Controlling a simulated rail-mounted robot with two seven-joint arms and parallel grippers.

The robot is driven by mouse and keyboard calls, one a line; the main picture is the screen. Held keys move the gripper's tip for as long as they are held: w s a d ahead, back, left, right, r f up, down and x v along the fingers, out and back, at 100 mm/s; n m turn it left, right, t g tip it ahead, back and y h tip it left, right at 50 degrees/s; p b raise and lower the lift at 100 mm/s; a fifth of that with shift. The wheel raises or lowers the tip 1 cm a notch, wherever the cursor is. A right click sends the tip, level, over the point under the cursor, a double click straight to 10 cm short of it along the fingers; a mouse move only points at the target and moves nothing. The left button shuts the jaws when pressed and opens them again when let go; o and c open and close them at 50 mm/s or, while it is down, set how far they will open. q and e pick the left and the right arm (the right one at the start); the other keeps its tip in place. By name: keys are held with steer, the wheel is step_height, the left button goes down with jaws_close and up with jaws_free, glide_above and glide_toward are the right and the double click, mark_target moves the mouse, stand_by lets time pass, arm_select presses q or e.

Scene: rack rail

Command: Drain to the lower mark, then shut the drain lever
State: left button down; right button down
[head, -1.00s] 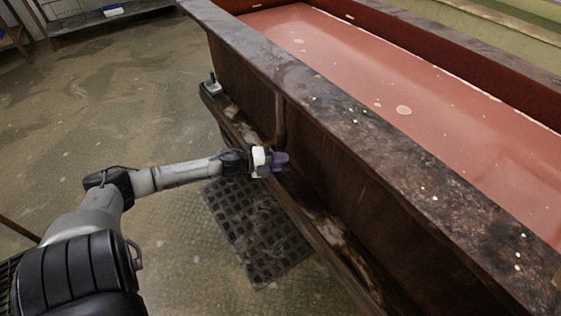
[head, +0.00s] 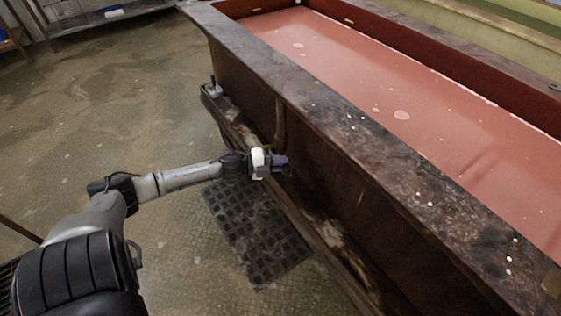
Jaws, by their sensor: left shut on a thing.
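A long tank (head: 345,104) with a dark, stained rim holds pinkish-red liquid (head: 390,95). A band of bare red inner wall (head: 420,62) shows above the liquid along the far side. A small pale mark (head: 348,21) is on that wall, above the liquid line. My left gripper (head: 279,163) is low at the tank's near outer side, below a vertical pipe (head: 280,125). It is shut on the drain lever, which its jaws mostly hide; a purplish part shows at the tips. My right gripper is not in view.
A ledge (head: 330,232) runs along the tank's foot, with a small grey-white fitting (head: 213,88) at its far end. A dark floor grate (head: 258,238) lies below my left arm. The floor (head: 110,105) to the left is clear.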

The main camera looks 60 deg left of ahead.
arm_select(q)
steer(key=r+n+t+p, duration=0.1)
steer(key=r+n+p, duration=0.1)
steer(key=a+r+n+h+p, duration=0.1)
steer(key=p, duration=0.1)
steer(key=shift+r+n+t+p, duration=0.4)
steer(key=shift+a+r+n+t+p, duration=0.45)
steer(key=shift+r+n+p, duration=0.3)
steer(key=shift+n, duration=0.25)
steer(key=shift+a+r+n+t+p, duration=0.25)
steer(key=shift+a+n+p, duration=0.1)
steer(key=shift+n, duration=0.3)
steer(key=shift+a+r+n+t+p, duration=0.15)
steer(key=shift+a+n+t+p, duration=0.15)
steer(key=shift+n, duration=0.35)
steer(key=shift+a, duration=0.1)
steer(key=c, duration=1.2)
jaws_free()
steer(key=shift+s, duration=0.1)
